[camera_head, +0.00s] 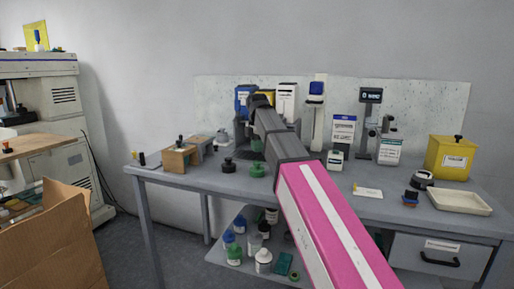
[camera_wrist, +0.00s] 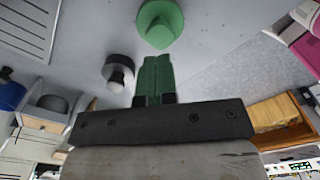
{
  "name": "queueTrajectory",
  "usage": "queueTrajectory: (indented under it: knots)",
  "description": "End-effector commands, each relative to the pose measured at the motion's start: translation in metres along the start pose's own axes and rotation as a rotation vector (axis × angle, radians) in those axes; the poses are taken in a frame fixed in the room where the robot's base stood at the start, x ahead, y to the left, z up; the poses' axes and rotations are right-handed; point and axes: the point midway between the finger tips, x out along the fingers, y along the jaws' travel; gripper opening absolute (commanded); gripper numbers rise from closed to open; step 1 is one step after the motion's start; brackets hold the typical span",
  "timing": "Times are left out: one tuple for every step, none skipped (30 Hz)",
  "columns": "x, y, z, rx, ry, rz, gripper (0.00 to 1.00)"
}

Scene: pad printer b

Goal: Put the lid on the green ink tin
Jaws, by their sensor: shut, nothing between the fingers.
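A green knobbed piece, which looks like the lid (camera_head: 258,171), lies on the grey bench near its front edge, left of my pink arm. It also shows in the wrist view (camera_wrist: 160,24), just beyond my fingertips and apart from them as far as I can see. My gripper (camera_wrist: 157,58) has green fingers, shut together with nothing between them. In the head view my arm largely hides the gripper. A small green patch shows beside the arm, but I cannot tell whether it is a finger or the green ink tin. I cannot make out the tin clearly.
A black knobbed piece (camera_head: 228,166) stands just left of the green one. Bottles and devices line the back; a yellow box (camera_head: 450,158) and a white tray (camera_head: 460,201) stand right. Bottles fill the lower shelf.

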Motion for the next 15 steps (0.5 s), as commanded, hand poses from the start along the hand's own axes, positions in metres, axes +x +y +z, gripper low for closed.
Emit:
queueTrajectory:
  knots:
    - [0.0,0.0,0.0,0.0,0.0,0.0,0.0]
    - [0.0,0.0,0.0,0.0,0.0,0.0,0.0]
    - [0.0,-0.0001,0.0,0.0,0.0,0.0,0.0]
    - [0.0,0.0,0.0,0.0,0.0,0.0,0.0]
    - [0.0,0.0,0.0,0.0,0.0,0.0,0.0]
    - [0.0,0.0,0.0,0.0,0.0,0.0,0.0]
    - [0.0,0.0,0.0,0.0,0.0,0.0,0.0]
    - [0.0001,0.0,0.0,0.0,0.0,0.0,0.0]
    - [0.0003,-0.0001,0.0,0.0,0.0,0.0,0.0]
    - [0.0006,-0.0001,0.0,0.0,0.0,0.0,0.0]
    - [0.0009,-0.0001,0.0,0.0,0.0,0.0,0.0]
    - [0.0015,-0.0001,0.0,0.0,0.0,0.0,0.0]
    - [0.0022,-0.0001,0.0,0.0,0.0,0.0,0.0]
    - [0.0028,-0.0002,0.0,0.0,0.0,0.0,0.0]
    - [0.0038,-0.0002,-0.0001,0.0,0.0,0.0,0.0]
